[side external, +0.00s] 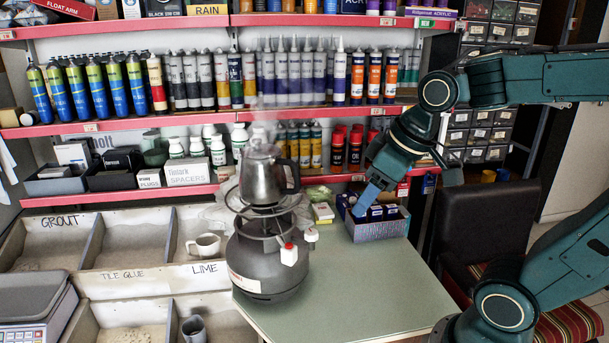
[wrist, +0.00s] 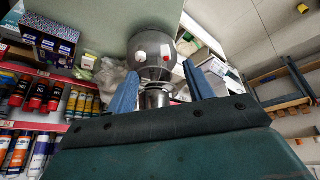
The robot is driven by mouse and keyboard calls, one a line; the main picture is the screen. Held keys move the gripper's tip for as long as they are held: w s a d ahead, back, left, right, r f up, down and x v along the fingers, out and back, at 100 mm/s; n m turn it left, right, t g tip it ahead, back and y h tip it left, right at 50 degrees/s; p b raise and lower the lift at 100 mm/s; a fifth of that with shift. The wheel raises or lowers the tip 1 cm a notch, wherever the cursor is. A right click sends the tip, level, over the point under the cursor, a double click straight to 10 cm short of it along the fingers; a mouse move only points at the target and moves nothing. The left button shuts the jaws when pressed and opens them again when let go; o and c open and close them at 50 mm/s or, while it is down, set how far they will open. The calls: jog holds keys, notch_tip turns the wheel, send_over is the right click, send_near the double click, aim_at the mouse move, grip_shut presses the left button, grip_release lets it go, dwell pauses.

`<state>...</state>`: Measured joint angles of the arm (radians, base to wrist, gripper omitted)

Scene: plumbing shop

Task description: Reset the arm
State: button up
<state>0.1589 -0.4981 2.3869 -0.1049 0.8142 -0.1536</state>
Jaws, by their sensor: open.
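My gripper (side external: 367,200) has blue fingers pointing down and left, and appears just above or in front of a small box of dark blue cartons (side external: 378,227). The side view does not settle the gap between them. In the wrist view both fingers of my gripper (wrist: 162,88) stand apart with nothing held between them. A grey metal pot (side external: 262,175) sits upright on a burner ring atop a dark gas cylinder (side external: 265,262), left of my gripper. In the wrist view the cylinder (wrist: 153,48) and pot (wrist: 156,97) show beyond the fingers, apparently upside down.
The green-grey table (side external: 350,290) is clear in front. Shelves of tubes (side external: 300,75) stand behind. Divided bins (side external: 130,240) at left hold a beige mug (side external: 204,246) and a grey cup (side external: 194,329). A dark chair (side external: 485,215) stands right of the table.

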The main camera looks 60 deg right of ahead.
jog(key=s+a+m, duration=0.1)
jog(key=s, duration=0.5)
jog(key=shift+s+a+t, duration=0.15)
jog(key=shift+a+t, duration=0.15)
jog(key=shift+a, duration=0.1)
dwell(0.6)
